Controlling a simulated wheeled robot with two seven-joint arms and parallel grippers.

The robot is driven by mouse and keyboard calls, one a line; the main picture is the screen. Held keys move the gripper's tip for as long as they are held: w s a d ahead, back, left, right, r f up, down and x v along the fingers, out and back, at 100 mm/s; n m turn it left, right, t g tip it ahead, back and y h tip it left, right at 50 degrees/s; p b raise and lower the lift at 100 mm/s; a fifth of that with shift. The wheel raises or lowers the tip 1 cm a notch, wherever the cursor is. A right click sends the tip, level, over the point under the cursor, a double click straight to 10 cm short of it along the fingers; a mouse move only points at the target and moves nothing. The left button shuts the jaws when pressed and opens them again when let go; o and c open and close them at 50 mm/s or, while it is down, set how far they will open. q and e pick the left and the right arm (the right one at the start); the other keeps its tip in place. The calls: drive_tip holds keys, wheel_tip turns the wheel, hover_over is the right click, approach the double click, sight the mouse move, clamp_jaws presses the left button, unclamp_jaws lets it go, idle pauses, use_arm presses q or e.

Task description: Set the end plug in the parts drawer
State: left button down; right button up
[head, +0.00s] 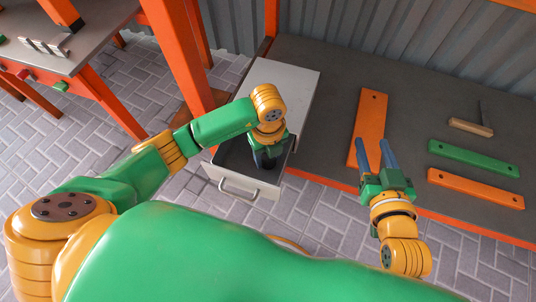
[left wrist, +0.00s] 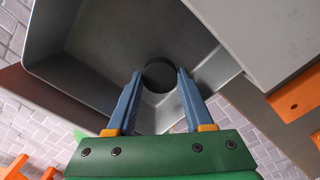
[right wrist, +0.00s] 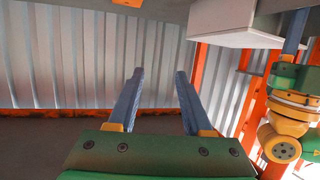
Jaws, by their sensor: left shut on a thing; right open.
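The parts drawer (head: 222,182) is pulled out of the white cabinet, with its grey inside showing. It also fills much of the left wrist view (left wrist: 95,40). The end plug (left wrist: 160,74) is a dark round piece between the fingertips of my left gripper (left wrist: 158,80). My left gripper (head: 264,158) points down into the open drawer, shut on the plug. I cannot tell whether the plug touches the drawer floor. In the head view the plug is mostly hidden by the gripper. My right gripper (head: 375,152) is open and empty above the bench, by an orange board.
On the bench lie an orange board (head: 370,112), a green board (head: 472,157), another orange board (head: 475,188) and a hammer-like tool (head: 470,127). An orange post (head: 185,50) rises left of the cabinet.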

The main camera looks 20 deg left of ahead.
sight(268, 159)
use_arm(q)
drive_tip(key=shift+c, duration=1.4)
unclamp_jaws()
use_arm(e)
drive_tip(key=shift+r, duration=0.1)
use_arm(q)
wheel_tip(268, 159, up, 3)
drive_tip(key=shift+f+p, duration=0.1)
drive_tip(key=shift+p, duration=0.75)
wheel_tip(268, 159, up, 3)
drive_tip(key=shift+f+p, duration=0.2)
drive_tip(key=shift+p, duration=0.4)
wheel_tip(268, 159, up, 3)
drive_tip(key=shift+f+p, duration=0.2)
drive_tip(key=shift+p, duration=0.5)
wheel_tip(268, 159, up, 4)
drive_tip(key=shift+r+p, duration=0.1)
drive_tip(key=shift+p, duration=0.65)
use_arm(e)
drive_tip(key=s+d+f+g+h, duration=0.1)
drive_tip(key=s+d+f+g, duration=0.1)
drive_tip(key=s+f+g, duration=0.3)
drive_tip(key=s+d+f+g+h, duration=0.1)
drive_tip(key=s+f+g, duration=0.5)
drive_tip(key=f, duration=0.8)
drive_tip(key=s+d, duration=0.1)
drive_tip(key=s, duration=0.2)
drive_tip(key=shift+d+m+h, duration=0.25)
drive_tip(key=shift+m+h, duration=0.05)
